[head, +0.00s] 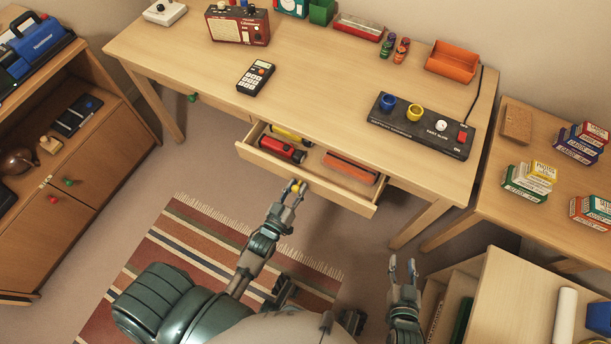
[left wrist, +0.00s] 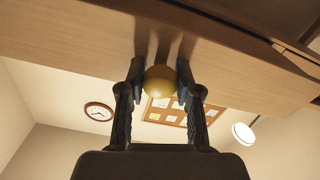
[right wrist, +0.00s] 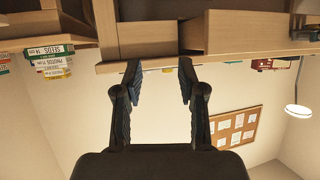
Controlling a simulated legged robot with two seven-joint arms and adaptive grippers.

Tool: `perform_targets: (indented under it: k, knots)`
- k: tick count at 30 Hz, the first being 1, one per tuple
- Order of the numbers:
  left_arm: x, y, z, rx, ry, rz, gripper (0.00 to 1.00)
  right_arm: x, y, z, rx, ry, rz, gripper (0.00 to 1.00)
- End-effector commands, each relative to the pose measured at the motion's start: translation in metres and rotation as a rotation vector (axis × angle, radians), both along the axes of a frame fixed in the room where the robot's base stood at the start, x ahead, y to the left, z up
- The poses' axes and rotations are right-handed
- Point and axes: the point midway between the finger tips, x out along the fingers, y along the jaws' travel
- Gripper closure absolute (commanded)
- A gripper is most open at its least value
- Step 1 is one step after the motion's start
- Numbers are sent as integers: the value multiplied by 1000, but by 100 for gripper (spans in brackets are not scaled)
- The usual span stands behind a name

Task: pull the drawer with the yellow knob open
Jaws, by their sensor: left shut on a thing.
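The drawer (head: 333,187) with the yellow knob stands partly open under the desk. Red and yellow items and an orange-red tray show inside it. The yellow knob (head: 296,188) is on its front. My left gripper (head: 293,191) is shut on the knob; in the left wrist view the knob (left wrist: 160,81) sits between the two fingertips, close to the wooden drawer front (left wrist: 90,40). My right gripper (head: 402,268) is open and empty, apart from the drawer, low and to the right. In the right wrist view its fingers (right wrist: 160,72) are spread with nothing between them.
The desk (head: 320,75) carries a radio, a calculator (head: 256,77), a button panel (head: 420,126) and trays. A second drawer with a green knob (head: 193,97) is shut at left. A low cabinet (head: 510,290) stands near my right arm. A striped rug (head: 190,250) covers the floor.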

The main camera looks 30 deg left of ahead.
Motion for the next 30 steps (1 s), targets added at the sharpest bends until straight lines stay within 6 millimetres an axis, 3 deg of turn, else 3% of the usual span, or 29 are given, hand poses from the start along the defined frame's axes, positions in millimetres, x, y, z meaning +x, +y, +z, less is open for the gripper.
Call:
perform_targets:
  k: [1, 6, 15, 30]
  knots:
    - [-12, 1, 8, -1, -8, 2, 100, -8, -5, -3, -21, 75, -4, 60]
    - [-47, 2, 7, 6, -7, 6, 100, -43, -23, -34, -83, 333, -13, 60]
    - [-82, 3, 6, 6, -9, 5, 100, -88, -38, -55, -143, 588, -22, 60]
    - [-89, 3, 4, 6, -9, 6, 100, -97, -42, -59, -154, 639, -24, 60]
